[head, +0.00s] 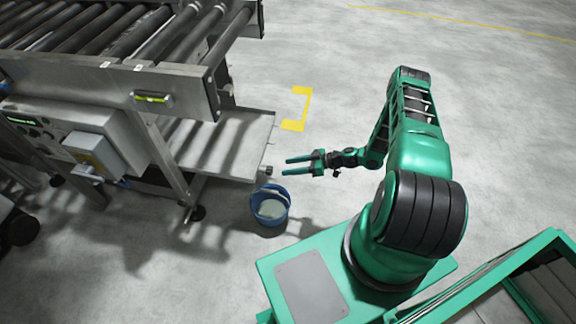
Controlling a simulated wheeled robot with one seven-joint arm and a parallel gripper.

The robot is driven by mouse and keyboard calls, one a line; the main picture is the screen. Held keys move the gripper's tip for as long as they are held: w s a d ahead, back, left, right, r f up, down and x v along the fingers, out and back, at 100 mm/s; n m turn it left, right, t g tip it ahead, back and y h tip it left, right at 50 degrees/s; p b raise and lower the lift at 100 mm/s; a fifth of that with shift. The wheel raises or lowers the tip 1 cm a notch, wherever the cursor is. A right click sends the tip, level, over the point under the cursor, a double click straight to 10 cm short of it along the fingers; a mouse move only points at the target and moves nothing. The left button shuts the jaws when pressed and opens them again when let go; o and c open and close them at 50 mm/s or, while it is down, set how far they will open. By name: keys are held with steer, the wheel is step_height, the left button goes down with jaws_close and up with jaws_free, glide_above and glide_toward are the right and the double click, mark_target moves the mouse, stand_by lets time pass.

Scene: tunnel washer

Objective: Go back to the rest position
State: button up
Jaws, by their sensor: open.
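My gripper (298,166) is at the middle of the head view, at the end of my green arm. Its two green fingers point left and stand apart, with nothing between them. In the picture it lies just right of the end of a low metal shelf (235,150) under the roller conveyor. A blue bucket (284,199) with something pale inside stands on the floor below the gripper in the picture. I cannot tell the height of the gripper above the floor.
A roller conveyor (213,88) on metal legs fills the upper left, with a control box (95,150) on its side. A yellow corner mark (303,103) is on the floor. A green-framed bin (490,275) is at the lower right. The floor at the upper right is clear.

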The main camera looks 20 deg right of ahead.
steer(key=s+d+r+m+g+h, duration=0.1)
steer(key=s+d+r+g+h, duration=0.2)
steer(key=r, duration=0.8)
steer(key=s+d+r+m+g+h, duration=0.15)
steer(key=d+r, duration=0.25)
steer(key=r, duration=0.8)
steer(key=s+d+r+m+g+h, duration=0.2)
steer(key=s+d+r+h, duration=0.15)
steer(key=r, duration=0.75)
steer(key=s+r+m+h, duration=0.3)
steer(key=s+r+m, duration=0.2)
steer(key=s+r, duration=0.8)
steer(key=s+r+m, duration=0.3)
steer(key=s, duration=0.4)
steer(key=s+a+r+m, duration=0.1)
steer(key=s+r+m, duration=0.2)
steer(key=s, duration=0.4)
steer(key=shift+a+r+h, duration=0.2)
steer(key=shift+r+h, duration=0.05)
steer(key=shift+h, duration=0.05)
steer(key=shift+g, duration=0.25)
